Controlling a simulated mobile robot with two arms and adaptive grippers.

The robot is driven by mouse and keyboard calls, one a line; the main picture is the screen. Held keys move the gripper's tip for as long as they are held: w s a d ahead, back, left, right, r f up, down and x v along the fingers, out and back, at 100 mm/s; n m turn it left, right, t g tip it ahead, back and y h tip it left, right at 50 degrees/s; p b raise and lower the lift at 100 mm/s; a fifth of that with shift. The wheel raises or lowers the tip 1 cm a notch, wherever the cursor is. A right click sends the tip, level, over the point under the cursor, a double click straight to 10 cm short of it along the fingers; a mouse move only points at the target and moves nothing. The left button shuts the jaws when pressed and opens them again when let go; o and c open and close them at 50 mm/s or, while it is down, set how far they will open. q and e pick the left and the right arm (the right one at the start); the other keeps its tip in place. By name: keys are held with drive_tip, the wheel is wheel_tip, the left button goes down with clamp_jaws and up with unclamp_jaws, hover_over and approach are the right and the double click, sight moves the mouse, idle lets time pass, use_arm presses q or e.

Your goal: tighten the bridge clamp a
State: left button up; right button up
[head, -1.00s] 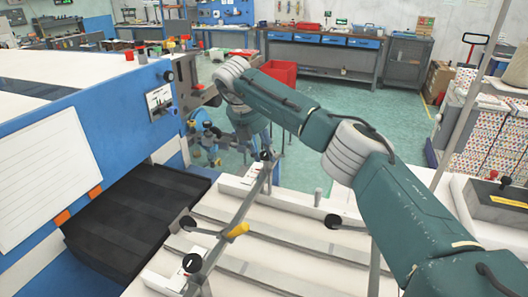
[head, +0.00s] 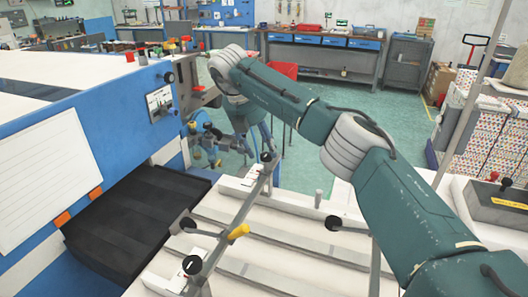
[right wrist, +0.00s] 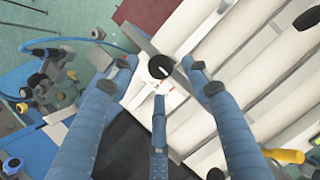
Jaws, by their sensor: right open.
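The bridge is a grey bar (head: 232,220) lying across the pale slatted bed, with a black-knobbed clamp at each end. The far clamp's knob (head: 267,157) is under my right gripper (head: 258,138); the near clamp's knob (head: 192,264) is at the bottom. I cannot read which is marked a. In the right wrist view, my right gripper (right wrist: 160,68) is open, its fingers on either side of a black knob (right wrist: 159,66) with a white and red mark. The fingers look apart from the knob. My left gripper is in no view.
The blue machine (head: 110,130) with a black tray (head: 135,215) stands to the left. Blue and brass fittings (head: 207,140) with hoses are close left of my right gripper. The slatted bed (head: 285,235) is mostly clear.

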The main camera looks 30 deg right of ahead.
drive_tip(key=v, duration=0.9)
